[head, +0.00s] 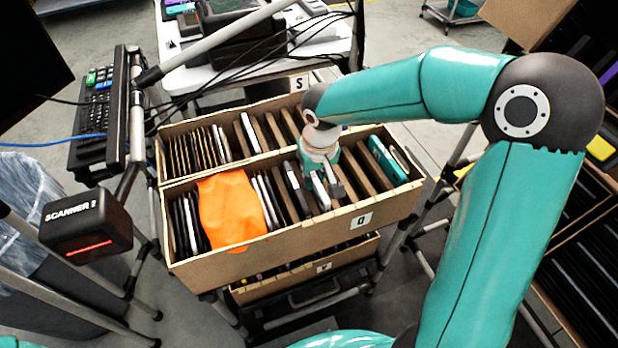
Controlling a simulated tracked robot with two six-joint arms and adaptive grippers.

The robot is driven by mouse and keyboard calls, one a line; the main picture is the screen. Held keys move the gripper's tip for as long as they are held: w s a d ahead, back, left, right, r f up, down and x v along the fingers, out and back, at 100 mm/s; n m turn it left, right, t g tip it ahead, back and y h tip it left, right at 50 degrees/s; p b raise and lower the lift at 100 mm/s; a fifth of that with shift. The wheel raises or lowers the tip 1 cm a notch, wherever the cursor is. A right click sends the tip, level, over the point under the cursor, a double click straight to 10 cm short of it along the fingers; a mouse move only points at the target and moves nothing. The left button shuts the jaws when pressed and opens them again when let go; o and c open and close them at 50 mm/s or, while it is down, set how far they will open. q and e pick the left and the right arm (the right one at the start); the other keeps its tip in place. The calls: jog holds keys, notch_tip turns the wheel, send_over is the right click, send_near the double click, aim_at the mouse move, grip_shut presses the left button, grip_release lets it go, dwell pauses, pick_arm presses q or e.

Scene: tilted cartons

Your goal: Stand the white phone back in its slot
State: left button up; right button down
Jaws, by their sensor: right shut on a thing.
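My right gripper (336,186) points down into the front carton (345,222), which is marked with a letter on its front wall. It is shut on a white phone (320,191), which stands on edge, slightly tilted, between cardboard dividers. The gripper and wrist hide part of the phone, and I cannot tell how deep its lower edge is. My left gripper is not in view.
An orange cloth (230,208) drapes over the front carton's left part. Several dark and white phones stand beside it. A teal item (388,160) stands at the right end. Behind is a second divided carton (172,131); a scanner (86,226) hangs left.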

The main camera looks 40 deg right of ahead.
dwell(0.4)
jog(key=c, duration=1.1)
grip_release()
jog(key=r, duration=0.4)
jog(key=s+r, duration=0.1)
jog(key=r, duration=0.6)
jog(key=shift+s+a+r, duration=0.2)
jog(key=shift+s+r, duration=0.15)
notch_tip(320, 180, up, 7)
jog(key=p, duration=0.6)
